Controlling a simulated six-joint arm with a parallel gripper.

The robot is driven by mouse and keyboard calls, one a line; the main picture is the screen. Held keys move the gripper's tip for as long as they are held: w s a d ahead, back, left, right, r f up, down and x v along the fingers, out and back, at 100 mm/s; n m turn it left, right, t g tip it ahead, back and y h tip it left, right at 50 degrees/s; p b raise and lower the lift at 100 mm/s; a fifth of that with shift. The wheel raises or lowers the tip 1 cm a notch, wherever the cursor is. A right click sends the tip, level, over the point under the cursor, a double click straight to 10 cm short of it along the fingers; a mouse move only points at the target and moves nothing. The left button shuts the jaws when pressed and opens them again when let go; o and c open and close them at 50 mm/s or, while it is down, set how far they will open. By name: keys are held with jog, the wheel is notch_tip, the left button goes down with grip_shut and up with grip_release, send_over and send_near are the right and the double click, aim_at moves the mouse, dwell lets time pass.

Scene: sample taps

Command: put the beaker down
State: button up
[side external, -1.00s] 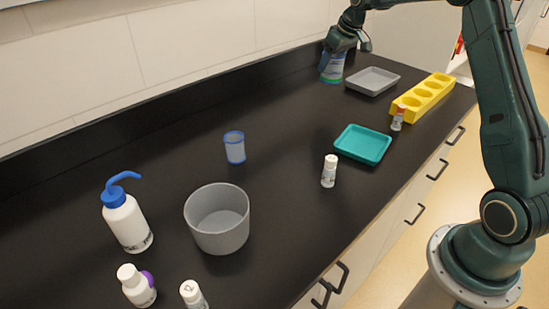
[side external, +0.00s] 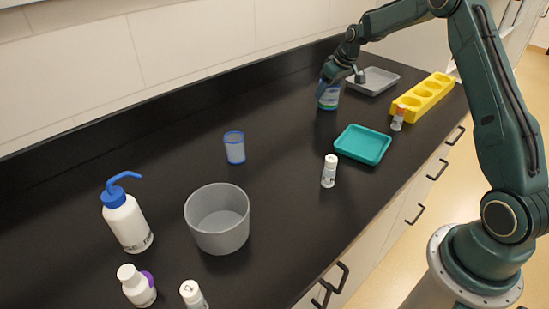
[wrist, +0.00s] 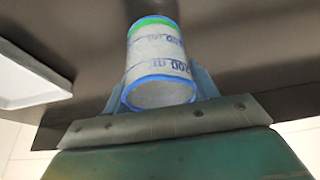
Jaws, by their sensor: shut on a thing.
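The beaker (side external: 328,98), clear with blue rims, printed marks and a green band, is at the far end of the black counter in the side view. It also fills the middle of the wrist view (wrist: 160,65). My gripper (side external: 333,80) is shut on it, with a finger on each side of it in the wrist view. The gripper hides part of the beaker in the side view. I cannot tell whether its base touches the counter.
A grey tray (side external: 372,80) lies right of the beaker, with a yellow rack (side external: 424,97) beyond. A teal tray (side external: 362,144), small vials, a blue-rimmed cup (side external: 234,148), a grey tub (side external: 217,220) and a wash bottle (side external: 126,220) stand nearer. The counter between the beaker and cup is clear.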

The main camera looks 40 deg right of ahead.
jog(key=shift+f, duration=0.35)
jog(key=shift+f, duration=0.15)
jog(key=o, duration=0.9)
jog(key=shift+o, duration=0.2)
jog(key=shift+r, duration=0.2)
jog(key=v, duration=1.2)
